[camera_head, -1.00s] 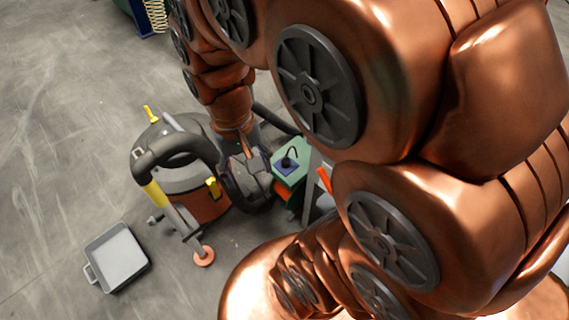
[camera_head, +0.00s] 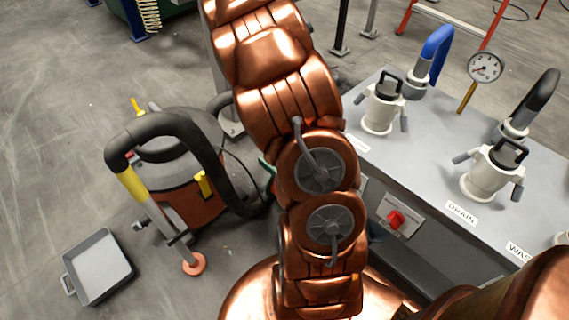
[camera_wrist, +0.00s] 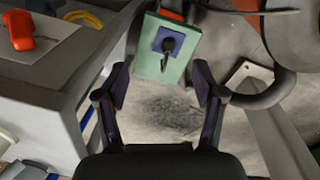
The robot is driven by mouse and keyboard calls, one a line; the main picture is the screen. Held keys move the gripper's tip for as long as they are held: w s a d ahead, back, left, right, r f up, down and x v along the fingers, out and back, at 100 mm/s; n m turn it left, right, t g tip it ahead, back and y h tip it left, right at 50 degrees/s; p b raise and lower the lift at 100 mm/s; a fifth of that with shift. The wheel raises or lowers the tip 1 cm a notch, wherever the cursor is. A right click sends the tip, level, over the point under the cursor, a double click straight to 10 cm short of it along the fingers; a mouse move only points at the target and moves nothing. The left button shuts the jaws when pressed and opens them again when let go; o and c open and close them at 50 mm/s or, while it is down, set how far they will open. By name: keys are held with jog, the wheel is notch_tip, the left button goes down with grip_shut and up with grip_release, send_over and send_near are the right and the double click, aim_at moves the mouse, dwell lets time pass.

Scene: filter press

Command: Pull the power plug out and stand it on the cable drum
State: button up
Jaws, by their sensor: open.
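In the wrist view a black plug-like piece (camera_wrist: 168,46) sits on a blue square plate (camera_wrist: 176,36) on top of a green block (camera_wrist: 150,62). I take it for the power plug. My gripper (camera_wrist: 162,80) is open and empty, its two dark fingers spread below the green block in the picture. The plug lies beyond the fingertips, between their lines, and I see no contact. In the head view my arm hides the gripper and plug; only a sliver of the green block (camera_head: 267,172) shows. I cannot surely pick out the cable drum.
A grey bench (camera_head: 425,165) with white valves and a gauge (camera_head: 486,67) stands right of my arm, a red switch (camera_head: 397,218) on its side. An orange-and-grey vacuum (camera_head: 195,195) with a thick black hose stands left. A grey tray (camera_head: 98,268) lies on open floor.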

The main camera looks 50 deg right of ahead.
jog(key=w+d+f+m+b, duration=0.1)
jog(key=d+f+b, duration=0.1)
jog(key=f, duration=0.4)
jog(key=w+d+f+m+b, duration=0.1)
jog(key=d+f, duration=0.3)
jog(key=f, duration=0.2)
jog(key=w+d+f+m+b, duration=0.1)
jog(key=d+f+b, duration=0.1)
jog(key=d+f, duration=0.2)
notch_tip(320, 180, down, 3)
jog(key=shift+w+r+m+t+y+b, duration=0.1)
jog(key=shift+r+m+t+y+b, duration=0.1)
jog(key=shift+m+t+y+b, duration=0.15)
jog(key=shift+f, duration=0.1)
jog(key=shift+f+b, duration=1.05)
jog(key=shift+f, duration=3.35)
grip_shut()
jog(key=shift+r, duration=0.1)
jog(key=shift+r+p, duration=0.5)
jog(key=shift+r, duration=2.45)
